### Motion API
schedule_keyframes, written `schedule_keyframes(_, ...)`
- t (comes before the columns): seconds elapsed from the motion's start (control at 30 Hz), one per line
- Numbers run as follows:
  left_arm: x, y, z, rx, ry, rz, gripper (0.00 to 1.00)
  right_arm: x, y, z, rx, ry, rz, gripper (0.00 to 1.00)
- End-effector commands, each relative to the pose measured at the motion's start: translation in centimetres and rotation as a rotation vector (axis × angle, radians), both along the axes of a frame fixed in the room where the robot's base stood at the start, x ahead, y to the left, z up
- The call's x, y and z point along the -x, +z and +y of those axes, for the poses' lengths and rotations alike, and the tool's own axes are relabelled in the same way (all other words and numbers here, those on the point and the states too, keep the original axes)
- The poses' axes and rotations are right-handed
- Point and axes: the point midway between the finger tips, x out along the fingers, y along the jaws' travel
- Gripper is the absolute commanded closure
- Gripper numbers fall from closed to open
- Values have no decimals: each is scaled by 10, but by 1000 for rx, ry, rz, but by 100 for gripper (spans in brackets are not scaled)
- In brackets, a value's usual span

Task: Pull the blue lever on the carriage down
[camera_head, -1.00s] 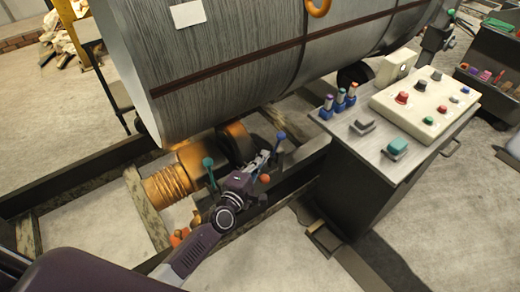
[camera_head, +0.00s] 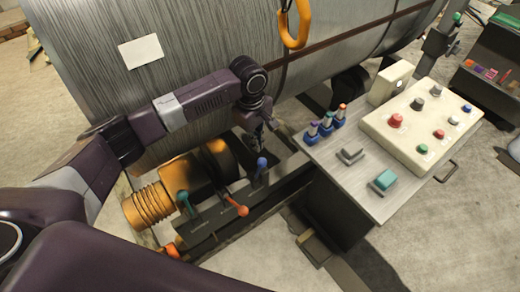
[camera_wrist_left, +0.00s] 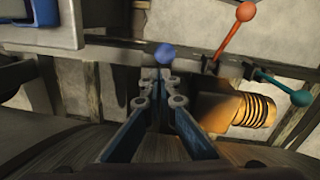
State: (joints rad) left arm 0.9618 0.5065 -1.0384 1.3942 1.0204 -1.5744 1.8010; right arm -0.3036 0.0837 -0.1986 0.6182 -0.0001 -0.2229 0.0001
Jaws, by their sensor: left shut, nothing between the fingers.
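The blue lever (camera_head: 262,163) stands up from the dark carriage rail (camera_head: 285,180), right of an orange-knobbed lever (camera_head: 240,210) and a teal-knobbed lever (camera_head: 184,198). In the left wrist view the blue knob (camera_wrist_left: 165,54) shows just beyond my fingertips. My left gripper (camera_head: 258,143) points down from above, close behind the blue lever, beside the drum. Its fingers (camera_wrist_left: 161,82) are together with nothing between them. I cannot tell whether they touch the lever. The lever's shaft is mostly hidden in the wrist view. My right gripper is not in view.
A large grey drum (camera_head: 190,70) with an orange hook (camera_head: 297,25) hangs close behind my left arm. An orange ribbed motor (camera_head: 150,207) sits left of the levers. A control desk (camera_head: 325,160) with buttons stands to the right.

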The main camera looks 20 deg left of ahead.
Motion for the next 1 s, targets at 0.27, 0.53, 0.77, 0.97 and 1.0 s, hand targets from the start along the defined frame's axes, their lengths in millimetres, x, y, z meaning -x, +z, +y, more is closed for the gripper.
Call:
schedule_keyframes(0.27,2,-13,12,-43,21,21,100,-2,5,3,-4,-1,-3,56)
schedule_keyframes(0.53,0,-62,11,-41,19,20,100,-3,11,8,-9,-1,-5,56)
schedule_keyframes(0.77,-2,-89,9,-38,18,17,100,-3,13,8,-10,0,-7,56)
schedule_keyframes(0.97,-2,-95,9,-38,17,16,100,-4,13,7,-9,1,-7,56)
schedule_keyframes(1.0,-2,-95,9,-38,17,16,100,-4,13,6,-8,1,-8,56)
